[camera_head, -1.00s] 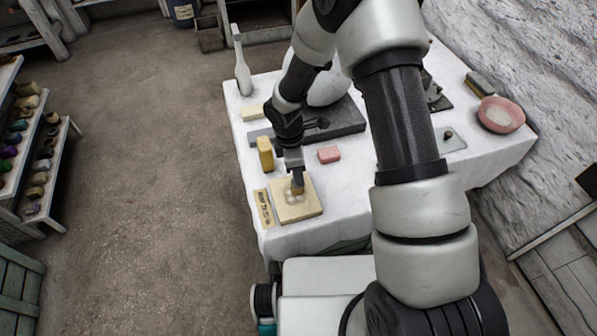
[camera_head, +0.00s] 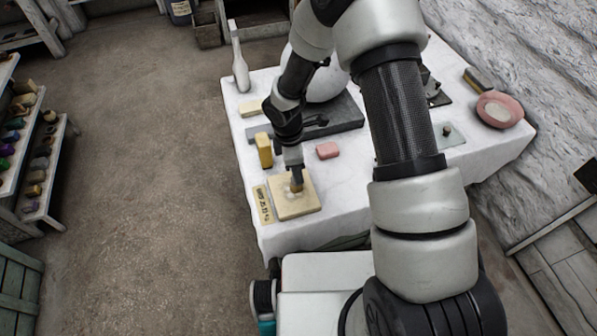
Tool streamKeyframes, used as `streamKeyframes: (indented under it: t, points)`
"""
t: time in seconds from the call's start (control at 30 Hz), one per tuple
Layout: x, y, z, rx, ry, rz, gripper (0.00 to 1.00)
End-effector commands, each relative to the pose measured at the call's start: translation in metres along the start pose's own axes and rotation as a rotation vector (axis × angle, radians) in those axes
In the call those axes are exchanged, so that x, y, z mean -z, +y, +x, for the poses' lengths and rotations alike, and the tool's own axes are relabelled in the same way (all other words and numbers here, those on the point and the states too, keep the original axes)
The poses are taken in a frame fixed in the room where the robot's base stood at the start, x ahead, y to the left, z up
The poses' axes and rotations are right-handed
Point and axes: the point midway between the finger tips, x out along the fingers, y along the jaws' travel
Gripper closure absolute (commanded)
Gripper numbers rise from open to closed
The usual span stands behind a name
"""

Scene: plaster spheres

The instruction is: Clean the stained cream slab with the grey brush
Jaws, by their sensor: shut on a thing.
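The cream slab (camera_head: 300,208) lies flat near the table's front left corner. A small pale patch shows on it around the brush tip; the rest of its top looks even cream. My gripper (camera_head: 294,166) is above the slab, pointing down, shut on the grey brush (camera_head: 297,182). The brush is upright, with its tan lower end at the slab's upper middle; it seems to touch the slab. My gripper and arm hide part of the brush and of the table behind.
A lettered strip (camera_head: 263,205) lies left of the slab. A yellow block (camera_head: 264,150) stands behind it, and a pink block (camera_head: 327,151) lies to the right.

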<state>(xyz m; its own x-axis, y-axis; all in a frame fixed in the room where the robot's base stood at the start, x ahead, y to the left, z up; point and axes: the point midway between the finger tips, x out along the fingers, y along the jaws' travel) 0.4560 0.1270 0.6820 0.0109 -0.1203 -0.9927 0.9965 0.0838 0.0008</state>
Motion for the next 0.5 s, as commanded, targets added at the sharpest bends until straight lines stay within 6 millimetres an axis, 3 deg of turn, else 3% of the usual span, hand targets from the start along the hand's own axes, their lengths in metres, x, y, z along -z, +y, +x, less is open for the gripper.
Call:
streamKeyframes:
  t: [0.5]
  points:
    - [0.004, 0.020, 0.000, 0.000, 0.001, 0.000, 1.00]
